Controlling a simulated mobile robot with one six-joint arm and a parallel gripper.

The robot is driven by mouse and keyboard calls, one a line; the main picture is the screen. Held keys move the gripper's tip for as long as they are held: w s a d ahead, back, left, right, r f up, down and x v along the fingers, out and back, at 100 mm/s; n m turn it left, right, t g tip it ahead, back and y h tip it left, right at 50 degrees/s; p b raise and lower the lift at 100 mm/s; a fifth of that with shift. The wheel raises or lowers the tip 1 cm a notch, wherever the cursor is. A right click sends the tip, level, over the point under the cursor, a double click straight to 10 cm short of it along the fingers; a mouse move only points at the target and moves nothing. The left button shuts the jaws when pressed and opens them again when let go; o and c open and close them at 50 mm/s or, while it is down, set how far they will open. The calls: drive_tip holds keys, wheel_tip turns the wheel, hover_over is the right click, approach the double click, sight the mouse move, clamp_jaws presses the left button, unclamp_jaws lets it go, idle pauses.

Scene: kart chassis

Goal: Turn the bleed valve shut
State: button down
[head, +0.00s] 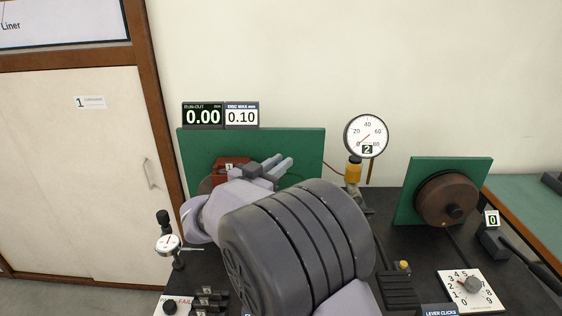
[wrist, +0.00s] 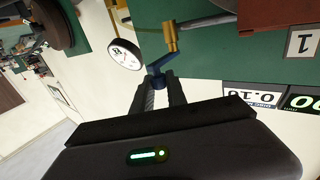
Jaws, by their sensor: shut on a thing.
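In the wrist view my gripper (wrist: 161,90) is shut on a small blue lever-like part (wrist: 155,76). The blue part bends up towards a brass fitting (wrist: 171,38). They look like the bleed valve, but I cannot tell exactly where they join. A grey rod (wrist: 208,20) runs from the brass fitting towards a red-brown block (wrist: 280,14). In the head view my gripper (head: 281,162) is in front of the green panel (head: 305,143), right of a red block (head: 231,164). The blue part is not distinguishable there.
A pressure gauge (head: 366,135) on a yellow fitting (head: 353,172) stands right of my gripper. Displays (head: 220,115) sit on the panel's top edge. A dial indicator (head: 168,243) stands at left. A brown drum (head: 447,198) on a green plate and a numbered dial (head: 471,290) are at right.

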drive_tip(key=shift+r, duration=0.2)
drive_tip(key=c, duration=1.3)
unclamp_jaws()
drive_tip(key=shift+w+f, duration=0.1)
drive_tip(key=p+v, duration=0.4)
drive_tip(key=v, duration=1.3)
drive_tip(key=shift+a, duration=0.2)
